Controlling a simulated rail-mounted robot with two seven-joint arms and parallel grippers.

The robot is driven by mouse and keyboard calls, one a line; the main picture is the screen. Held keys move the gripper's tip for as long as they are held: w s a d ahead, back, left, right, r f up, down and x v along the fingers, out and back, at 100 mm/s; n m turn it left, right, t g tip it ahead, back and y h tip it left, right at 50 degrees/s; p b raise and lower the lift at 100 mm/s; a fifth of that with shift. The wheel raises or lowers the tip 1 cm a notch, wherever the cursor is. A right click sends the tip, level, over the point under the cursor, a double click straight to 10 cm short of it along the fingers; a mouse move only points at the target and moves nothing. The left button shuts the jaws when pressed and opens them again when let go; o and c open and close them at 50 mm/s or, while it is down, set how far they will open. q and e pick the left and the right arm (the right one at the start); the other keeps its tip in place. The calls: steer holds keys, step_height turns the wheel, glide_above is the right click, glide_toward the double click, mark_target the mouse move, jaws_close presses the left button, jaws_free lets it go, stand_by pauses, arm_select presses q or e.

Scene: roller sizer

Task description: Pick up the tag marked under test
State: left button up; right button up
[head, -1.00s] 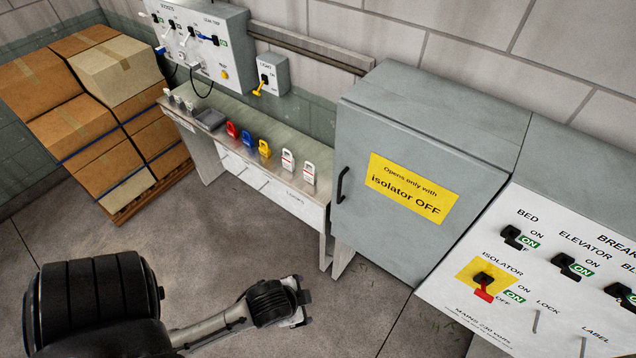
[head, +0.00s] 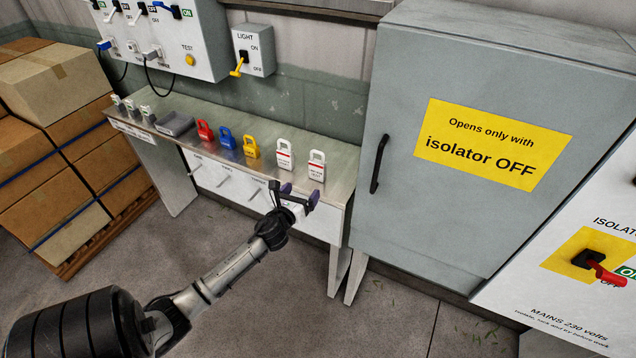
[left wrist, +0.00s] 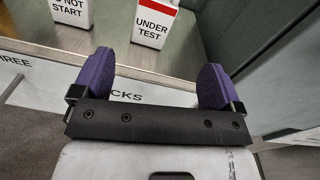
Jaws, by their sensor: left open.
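The tag marked under test (head: 317,167) is white and stands upright at the right end of the bench top. In the left wrist view the under test tag (left wrist: 154,22) shows its lettering, with its upper part cut off. A similar white tag marked do not start (head: 285,154) stands just left of it. My left gripper (head: 299,193) is open and empty at the bench's front edge, in front of and apart from the tag. In the left wrist view its purple fingers (left wrist: 157,75) lie either side of the tag's line. My right gripper is not in view.
Yellow (head: 251,149), blue (head: 227,139) and red (head: 205,131) padlocks and a grey tray (head: 175,124) stand along the bench (head: 345,168). A grey cabinet (head: 400,215) closes off the right side. Boxes (head: 50,150) are stacked at left. Floor before the bench is clear.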

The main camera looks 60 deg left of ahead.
mark_target(316, 169)
arm_select(q)
steer(key=shift+m, duration=0.9)
steer(key=x, duration=0.3)
steer(key=b+x, duration=0.1)
steer(key=x, duration=0.2)
steer(key=b+x, duration=0.1)
steer(key=x, duration=0.2)
steer(key=shift+w+a+f, duration=0.1)
steer(key=shift+a+f, duration=0.25)
steer(key=shift+a, duration=0.25)
steer(key=x, duration=0.3)
steer(key=b+x, duration=0.1)
steer(key=shift+w+a+r, duration=0.1)
steer(key=shift+w+r, duration=0.2)
steer(key=shift+w, duration=0.1)
steer(key=shift+w+a, duration=0.1)
steer(key=shift+w, duration=0.1)
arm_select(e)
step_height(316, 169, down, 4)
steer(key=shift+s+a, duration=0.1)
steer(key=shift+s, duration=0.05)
arm_select(q)
steer(key=shift+c, duration=0.2)
steer(key=c, duration=1)
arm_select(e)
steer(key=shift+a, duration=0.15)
